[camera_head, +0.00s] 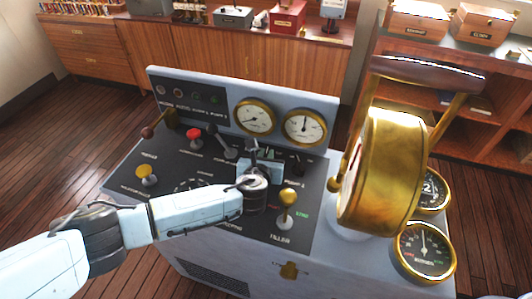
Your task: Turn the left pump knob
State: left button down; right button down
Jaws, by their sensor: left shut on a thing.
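My left gripper (262,163) reaches in from the left over the grey control console (135,190). Its jaws are shut on the left pump knob, just below the gauges; the gripper hides the knob, so its angle cannot be told. Another small dark knob (298,160), with a label ending in a digit, sits just right of the gripper. My right gripper is not in view.
A brass lever (288,196) stands close right of my left wrist. A large brass telegraph (385,170) rises further right. Two gauges (254,117) (304,126) are on the back panel. A red knob (194,134) and yellow knob (147,171) stand left.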

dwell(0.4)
pick_arm(q)
jog(key=c, duration=1.5)
grip_release()
jog(key=shift+o, duration=0.2)
jog(key=p+v, duration=0.2)
jog(key=v, duration=1.1)
jog(key=shift+s+r, duration=0.1)
jog(key=shift+s, duration=0.05)
